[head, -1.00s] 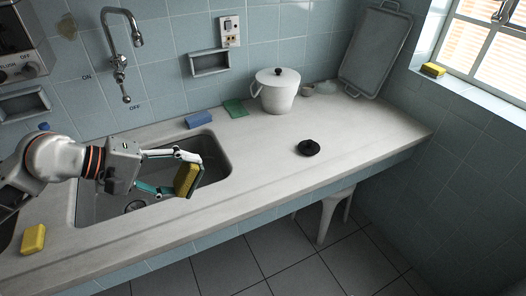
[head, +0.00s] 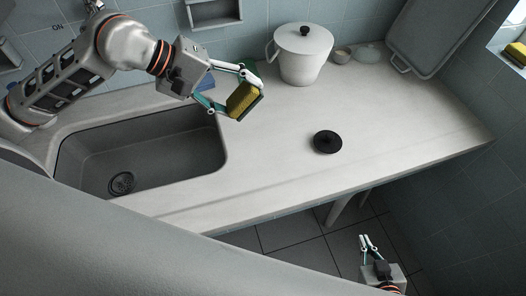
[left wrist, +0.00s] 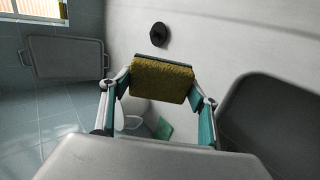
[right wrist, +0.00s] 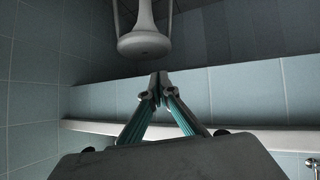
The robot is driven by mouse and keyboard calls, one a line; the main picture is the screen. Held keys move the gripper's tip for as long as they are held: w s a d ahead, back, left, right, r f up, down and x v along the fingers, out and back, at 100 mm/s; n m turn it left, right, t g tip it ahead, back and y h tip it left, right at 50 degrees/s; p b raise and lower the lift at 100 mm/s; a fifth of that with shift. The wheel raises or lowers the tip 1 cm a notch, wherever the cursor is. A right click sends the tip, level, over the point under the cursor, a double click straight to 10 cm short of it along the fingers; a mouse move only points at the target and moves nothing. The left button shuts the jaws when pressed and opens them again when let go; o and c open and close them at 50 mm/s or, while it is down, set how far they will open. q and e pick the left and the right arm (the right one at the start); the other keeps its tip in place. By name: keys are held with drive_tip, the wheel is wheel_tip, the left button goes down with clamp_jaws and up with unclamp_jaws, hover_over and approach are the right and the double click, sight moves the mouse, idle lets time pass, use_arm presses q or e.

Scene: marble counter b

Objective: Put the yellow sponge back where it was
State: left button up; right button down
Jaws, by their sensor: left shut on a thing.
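My left gripper (head: 240,92) is shut on a yellow sponge (head: 243,99) with a dark green scouring side. It holds the sponge over the counter, just right of the sink and in front of the white pot. The same sponge (left wrist: 162,80) is between the fingers in the left wrist view. Another yellow sponge (head: 517,52) sits on the window sill at the far right. My right gripper (head: 368,243) is shut and empty, low in front of the counter; its fingertips meet in the right wrist view (right wrist: 158,84).
The sink (head: 150,150) is at left, with a blue sponge (head: 206,80) behind it. A green cloth (left wrist: 163,128) lies behind my left gripper. A white lidded pot (head: 303,55), small bowls and a leaning tray (head: 440,35) are at the back. A black disc (head: 327,141) lies mid-counter; the right side is clear.

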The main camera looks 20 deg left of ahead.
sight(262, 93)
use_arm(q)
drive_tip(key=s+d+m+g+y+b, duration=0.2)
drive_tip(key=d+m+g+y+b, duration=0.15)
drive_tip(key=d, duration=0.75)
drive_tip(key=w+a+n+y+b, duration=0.2)
drive_tip(key=a+y+b, duration=0.1)
drive_tip(key=a+r+n+y+b, duration=0.1)
drive_tip(key=a+y, duration=0.1)
drive_tip(key=shift+w+a+b, duration=0.15)
drive_tip(key=shift+w+b, duration=0.25)
drive_tip(key=shift+a+n, duration=0.25)
wheel_tip(262, 93, down, 15)
drive_tip(key=shift+w+a+f+b, duration=0.1)
drive_tip(key=shift+f+b, duration=0.05)
drive_tip(key=shift+b, duration=0.75)
drive_tip(key=shift+f, duration=2.25)
